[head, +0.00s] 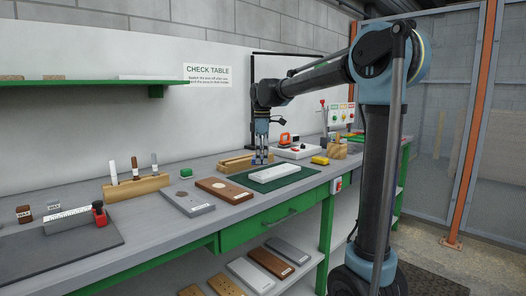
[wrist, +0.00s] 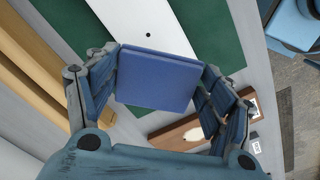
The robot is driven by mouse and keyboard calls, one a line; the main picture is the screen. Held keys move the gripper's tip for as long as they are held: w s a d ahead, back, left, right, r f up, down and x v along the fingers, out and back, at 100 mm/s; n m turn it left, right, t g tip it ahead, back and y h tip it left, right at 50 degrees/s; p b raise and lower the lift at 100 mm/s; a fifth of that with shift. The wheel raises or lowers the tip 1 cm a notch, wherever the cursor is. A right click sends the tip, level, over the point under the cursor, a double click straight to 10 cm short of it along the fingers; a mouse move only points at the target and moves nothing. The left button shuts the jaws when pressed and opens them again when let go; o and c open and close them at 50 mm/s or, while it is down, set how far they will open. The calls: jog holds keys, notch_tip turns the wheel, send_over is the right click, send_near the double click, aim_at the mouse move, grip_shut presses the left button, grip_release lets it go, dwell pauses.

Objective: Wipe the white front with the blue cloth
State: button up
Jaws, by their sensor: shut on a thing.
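The white front (head: 276,173) is a flat white board lying on a green mat (head: 262,186) on the bench. In the wrist view the white front (wrist: 132,18) has one small dark hole and runs under the cloth. My gripper (head: 261,158) is over the left end of the white front. It is shut on the blue cloth (wrist: 157,82), a flat square pad held between both fingers. The cloth hides part of the white front below it. I cannot tell whether the cloth touches the surface.
A brown board (head: 224,190) and a grey board (head: 187,198) lie left of the mat. A wooden rail (head: 236,164) stands behind it.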

jog(key=shift+r, duration=1.5)
